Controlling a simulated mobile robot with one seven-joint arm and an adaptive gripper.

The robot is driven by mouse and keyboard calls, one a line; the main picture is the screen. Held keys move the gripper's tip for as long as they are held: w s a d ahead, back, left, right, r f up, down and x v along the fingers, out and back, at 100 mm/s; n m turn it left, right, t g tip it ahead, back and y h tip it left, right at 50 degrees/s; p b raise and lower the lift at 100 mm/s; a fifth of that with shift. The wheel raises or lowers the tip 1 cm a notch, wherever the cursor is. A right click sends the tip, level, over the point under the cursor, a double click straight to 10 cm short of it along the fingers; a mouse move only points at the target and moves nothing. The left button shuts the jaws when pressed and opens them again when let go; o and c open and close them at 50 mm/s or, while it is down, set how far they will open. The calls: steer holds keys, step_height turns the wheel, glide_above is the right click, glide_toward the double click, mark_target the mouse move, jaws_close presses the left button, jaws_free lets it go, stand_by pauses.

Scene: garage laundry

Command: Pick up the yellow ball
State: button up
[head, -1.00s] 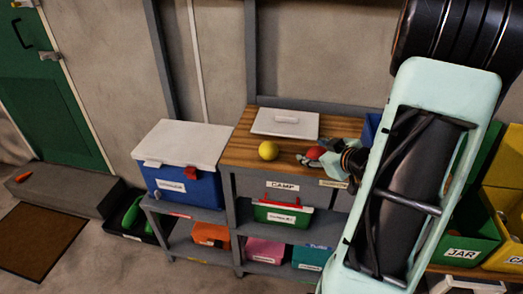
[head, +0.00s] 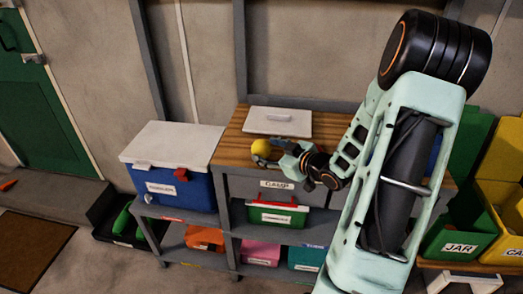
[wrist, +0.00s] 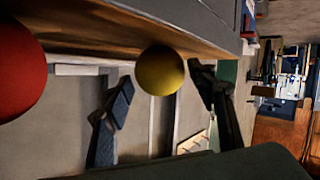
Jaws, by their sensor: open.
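The yellow ball (head: 261,147) sits on the wooden top of the workbench (head: 232,152), in front of a white lidded panel. In the wrist view the yellow ball (wrist: 160,70) appears between the two spread fingertips. My gripper (head: 272,154) is open, reaching in from the right with its fingers close beside the ball. In the wrist view my gripper (wrist: 161,84) shows a finger on each side of the ball. Whether either finger touches it I cannot tell.
A red ball (wrist: 18,70) is close by in the wrist view; the arm seems to hide it in the head view. A white panel with a handle (head: 278,121) lies behind. A blue cooler (head: 180,190) stands left; green (head: 462,238) and yellow bins stand right.

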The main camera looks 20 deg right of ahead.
steer(key=shift+x, duration=1.45)
steer(key=shift+f, duration=0.1)
steer(key=shift+c, duration=0.6)
steer(key=c, duration=0.8)
